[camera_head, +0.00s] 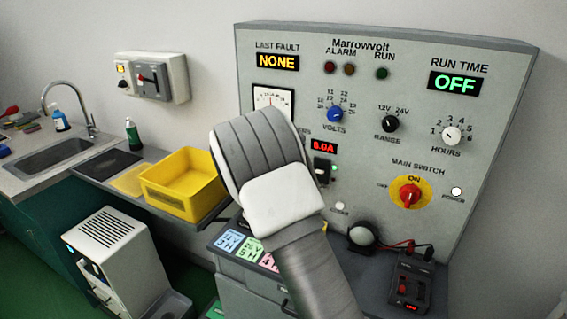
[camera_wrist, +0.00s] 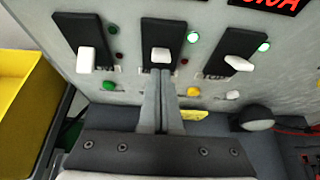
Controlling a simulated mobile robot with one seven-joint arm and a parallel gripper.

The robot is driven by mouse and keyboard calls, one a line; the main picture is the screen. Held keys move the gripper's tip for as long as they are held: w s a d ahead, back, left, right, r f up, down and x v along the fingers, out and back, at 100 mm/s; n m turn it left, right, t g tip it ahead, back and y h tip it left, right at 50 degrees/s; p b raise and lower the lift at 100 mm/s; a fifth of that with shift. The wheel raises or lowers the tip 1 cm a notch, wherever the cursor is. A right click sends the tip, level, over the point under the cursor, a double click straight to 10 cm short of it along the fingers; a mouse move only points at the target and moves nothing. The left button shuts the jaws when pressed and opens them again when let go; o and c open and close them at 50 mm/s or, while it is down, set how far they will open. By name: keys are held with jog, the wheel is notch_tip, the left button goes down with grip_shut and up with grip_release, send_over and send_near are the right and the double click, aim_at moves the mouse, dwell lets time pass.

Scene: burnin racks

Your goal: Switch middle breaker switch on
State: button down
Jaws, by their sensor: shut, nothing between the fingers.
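In the wrist view three black breaker switches with white levers sit in a row on the grey panel. The middle breaker switch (camera_wrist: 162,35) has its white lever (camera_wrist: 161,55) low on its black plate. My gripper (camera_wrist: 158,73) is shut and empty, its fingertips just below this lever; I cannot tell whether they touch it. The left breaker (camera_wrist: 79,32) and right breaker (camera_wrist: 239,42) stand on either side, each with its lever low. The green lamps beside the middle (camera_wrist: 193,38) and right (camera_wrist: 263,46) breakers look bright. In the head view my arm hides the middle breaker.
The panel (camera_head: 480,130) carries a red main switch (camera_head: 410,194) on a yellow disc, and several knobs. A round pale dome (camera_wrist: 257,118) sits low right of my fingers. A yellow bin (camera_head: 185,185) stands left of the panel. A ledge runs below the panel.

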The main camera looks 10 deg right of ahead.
jog(key=shift+a+f, duration=0.1)
jog(key=shift+f, duration=0.05)
jog(key=shift+r+p, duration=0.6)
jog(key=shift+r, duration=0.1)
jog(key=b+v, duration=0.2)
jog(key=v, duration=0.7)
jog(key=shift+s+a+f+b, duration=0.2)
jog(key=shift+s+a+b, duration=0.05)
jog(key=shift+s+b, duration=0.15)
